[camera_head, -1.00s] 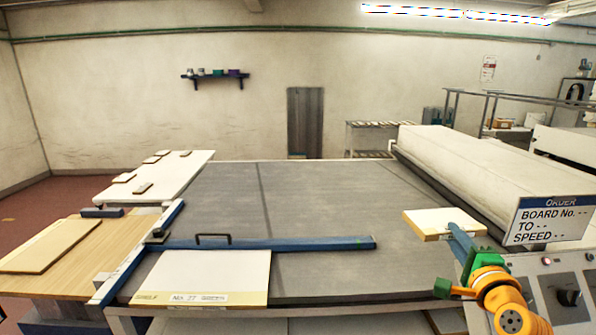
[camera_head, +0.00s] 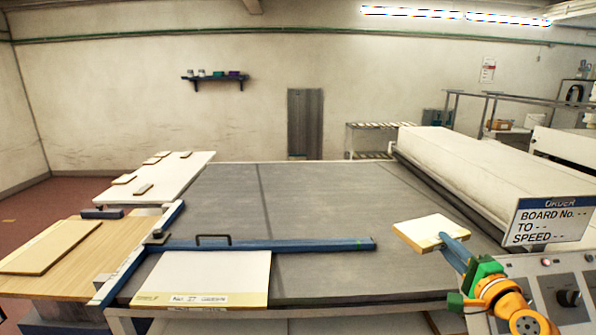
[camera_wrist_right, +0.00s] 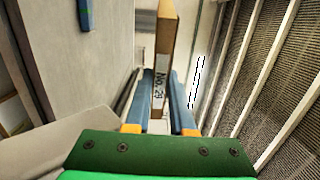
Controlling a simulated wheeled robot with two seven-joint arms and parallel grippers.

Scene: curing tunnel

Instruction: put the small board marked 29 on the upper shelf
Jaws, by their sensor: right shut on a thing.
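The small board (camera_head: 430,232) is a thin pale piece with a tan edge. In the right wrist view the board (camera_wrist_right: 165,45) stands edge-on with a label reading "No. 29". My right gripper (camera_head: 452,247) is shut on it by one edge; its blue fingers lie on both sides of the board in the wrist view (camera_wrist_right: 162,98). The board is held above the right side of the grey table. A low rack with an upper and a lower shelf (camera_head: 378,125) stands by the back wall; a wall shelf (camera_head: 213,80) holds small pots. I cannot tell which is meant. My left gripper is not in view.
A larger board marked 27 (camera_head: 205,272) lies at the front of the grey table (camera_head: 330,205), beside a blue bar with a handle (camera_head: 290,245). A long white housing (camera_head: 460,175) and an order sign (camera_head: 550,222) stand right. The table's middle is clear.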

